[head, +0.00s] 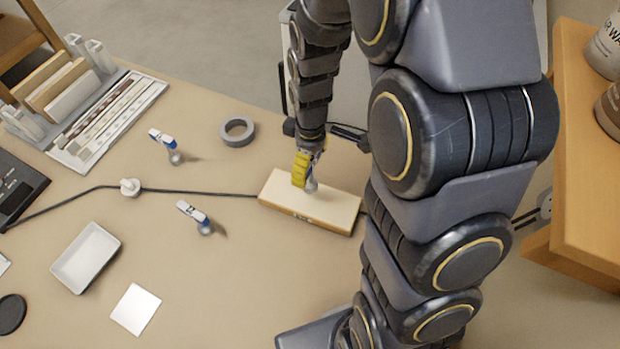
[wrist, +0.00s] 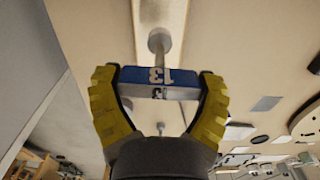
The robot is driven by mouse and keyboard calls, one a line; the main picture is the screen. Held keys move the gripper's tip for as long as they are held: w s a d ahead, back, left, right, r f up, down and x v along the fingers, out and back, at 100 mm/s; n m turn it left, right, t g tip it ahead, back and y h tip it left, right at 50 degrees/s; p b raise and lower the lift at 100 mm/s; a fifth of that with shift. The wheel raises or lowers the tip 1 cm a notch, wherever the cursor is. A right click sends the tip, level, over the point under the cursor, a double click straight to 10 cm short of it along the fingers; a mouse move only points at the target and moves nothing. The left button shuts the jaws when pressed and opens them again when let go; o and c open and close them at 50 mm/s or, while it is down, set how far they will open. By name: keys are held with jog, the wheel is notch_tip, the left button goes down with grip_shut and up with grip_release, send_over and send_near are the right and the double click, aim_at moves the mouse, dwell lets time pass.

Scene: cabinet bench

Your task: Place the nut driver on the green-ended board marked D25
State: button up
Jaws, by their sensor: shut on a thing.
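My gripper (head: 306,178), with yellow fingers, is over the pale board (head: 335,208) in the head view. In the wrist view my gripper (wrist: 158,88) is shut on the sides of the nut driver's blue and white head (wrist: 150,75), marked 13. Its grey stem and round end (wrist: 159,42) point to the board (wrist: 172,12). In the head view a small part of the nut driver (head: 311,187) shows below the fingers. I cannot tell whether it touches the board. A small mark on the board's front edge is unreadable, and no green end shows.
Two similar blue and white tools (head: 165,146) (head: 195,216) stand to the left. A grey ring (head: 237,131), a white tray (head: 86,257) and a white square (head: 136,309) lie on the bench. A dark cable (head: 205,191) runs to the board. Bare bench lies front of the board.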

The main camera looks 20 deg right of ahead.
aim_at(310, 181)
jog(key=shift+f, duration=2.3)
jog(key=shift+f, duration=0.2)
jog(key=o, duration=1)
jog(key=shift+o, duration=0.2)
notch_tip(310, 181, up, 12)
jog(key=shift+r, duration=0.1)
jog(key=s+a+r+m, duration=0.1)
jog(key=s+r+m, duration=0.3)
jog(key=s, duration=0.6)
jog(key=s+a+r+m+g, duration=0.1)
jog(key=s+r+m, duration=0.3)
jog(key=s, duration=0.5)
jog(key=shift+s+a+m+g, duration=0.15)
jog(key=shift+s+m+g, duration=0.2)
jog(key=shift+m, duration=0.25)
